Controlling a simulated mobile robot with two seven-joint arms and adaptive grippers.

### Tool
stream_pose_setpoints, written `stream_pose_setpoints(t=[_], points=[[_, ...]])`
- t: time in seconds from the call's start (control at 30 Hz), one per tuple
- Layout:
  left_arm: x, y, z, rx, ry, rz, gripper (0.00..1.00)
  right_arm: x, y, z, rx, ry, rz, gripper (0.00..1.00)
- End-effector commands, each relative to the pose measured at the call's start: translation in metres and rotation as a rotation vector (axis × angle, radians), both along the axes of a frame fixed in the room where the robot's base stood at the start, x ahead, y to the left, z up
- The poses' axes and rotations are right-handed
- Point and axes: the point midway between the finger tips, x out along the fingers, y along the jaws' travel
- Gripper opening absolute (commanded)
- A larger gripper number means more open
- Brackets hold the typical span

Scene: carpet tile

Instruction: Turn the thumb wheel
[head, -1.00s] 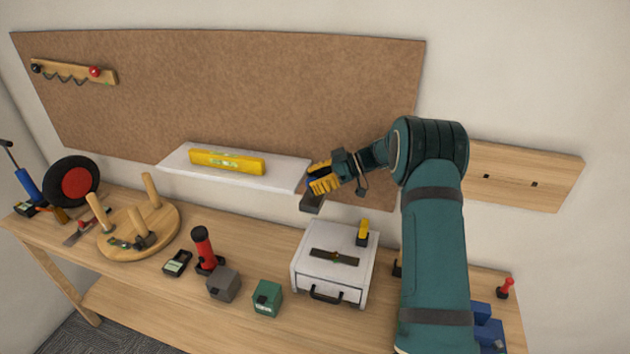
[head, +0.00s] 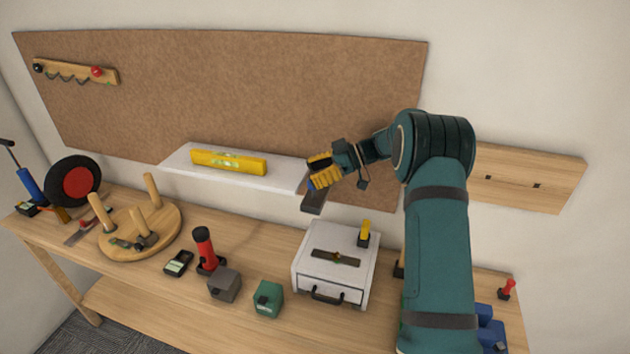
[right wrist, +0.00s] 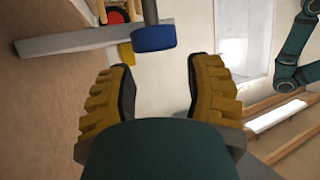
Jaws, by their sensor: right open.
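A blue disc, which looks like the thumb wheel (right wrist: 153,39), sits on the end of a grey rod in the right wrist view. My right gripper (head: 319,171) has yellow ribbed fingers and is at the right end of the white shelf (head: 178,172). The right wrist view shows its fingers (right wrist: 160,66) apart with nothing between them. The blue disc lies just beyond the fingertips, slightly left of their middle. My left gripper is not seen.
A yellow level (head: 228,162) lies on the shelf. Below, the bench holds a white drawer box (head: 308,262), a green block (head: 268,299), a grey block (head: 224,285), a red torch (head: 204,247) and a round wooden stool (head: 165,230). A brown board (head: 230,95) is behind.

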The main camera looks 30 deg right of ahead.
Motion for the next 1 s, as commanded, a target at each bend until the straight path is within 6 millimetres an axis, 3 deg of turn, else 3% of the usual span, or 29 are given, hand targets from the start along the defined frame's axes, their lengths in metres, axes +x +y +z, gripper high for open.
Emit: stream_pose_setpoints(t=[0.2,0.4,0.77,0.8,1.0], points=[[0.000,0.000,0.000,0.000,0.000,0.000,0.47,0.001,0.001,0.042,-0.002,-0.003,0.002,0.51],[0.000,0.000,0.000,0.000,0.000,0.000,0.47,0.001,0.002,0.066,0.000,0.001,0.004,0.51],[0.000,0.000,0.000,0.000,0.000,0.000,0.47,0.000,0.002,0.072,0.001,0.002,0.002,0.51],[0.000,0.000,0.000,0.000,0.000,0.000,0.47,0.000,0.001,0.072,0.001,0.002,0.002,0.68],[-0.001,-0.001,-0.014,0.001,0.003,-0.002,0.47,-0.014,-0.007,0.067,0.036,-0.031,-0.047,0.68]])
